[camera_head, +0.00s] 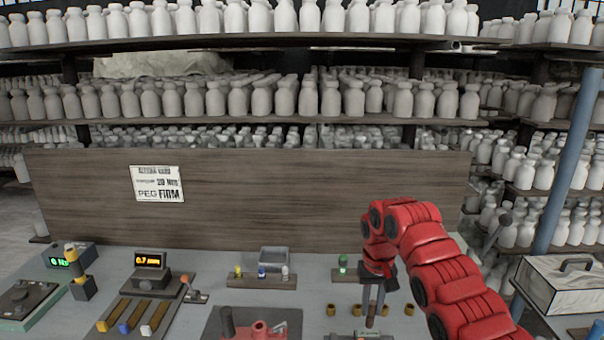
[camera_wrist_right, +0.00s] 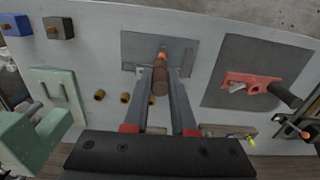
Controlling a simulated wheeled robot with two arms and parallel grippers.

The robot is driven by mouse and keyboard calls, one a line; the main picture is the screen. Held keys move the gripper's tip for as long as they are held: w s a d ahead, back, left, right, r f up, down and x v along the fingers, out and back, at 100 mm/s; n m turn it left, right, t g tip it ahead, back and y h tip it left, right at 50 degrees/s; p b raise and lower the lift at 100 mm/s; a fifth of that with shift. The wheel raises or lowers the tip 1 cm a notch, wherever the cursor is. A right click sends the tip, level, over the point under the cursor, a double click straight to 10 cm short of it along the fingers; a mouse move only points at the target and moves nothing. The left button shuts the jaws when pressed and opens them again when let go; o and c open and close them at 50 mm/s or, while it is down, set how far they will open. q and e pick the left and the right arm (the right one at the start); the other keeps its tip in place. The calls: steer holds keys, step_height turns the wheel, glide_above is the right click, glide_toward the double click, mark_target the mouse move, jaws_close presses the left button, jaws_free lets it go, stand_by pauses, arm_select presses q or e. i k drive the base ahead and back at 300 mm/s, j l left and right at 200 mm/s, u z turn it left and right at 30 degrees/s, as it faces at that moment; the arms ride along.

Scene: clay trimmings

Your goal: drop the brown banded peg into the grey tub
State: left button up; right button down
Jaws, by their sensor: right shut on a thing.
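My right gripper (camera_head: 371,312) is shut on the brown peg (camera_head: 370,322), which hangs down between the fingertips above the front of the bench. In the right wrist view the brown peg (camera_wrist_right: 159,80) sits between the two long grey fingers, with an orange part at its far end. The grey tub (camera_head: 273,253) stands behind the small peg rack, left of and farther back than my right gripper. Its inside is mostly hidden, and I cannot make it out in the wrist view. My left gripper is not in view.
A wooden rack (camera_head: 262,282) with yellow, blue and white pegs stands before the tub. Another rack (camera_head: 345,276) holds a green-topped piece. Brass cups (camera_head: 331,310) line the bench near the gripper. A red tool (camera_wrist_right: 252,82) lies on a grey pad. A wooden board (camera_head: 250,200) stands behind.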

mark_target(281, 269)
steer(key=i+j+u, duration=0.25)
steer(key=i+u, duration=0.75)
steer(key=i, duration=0.05)
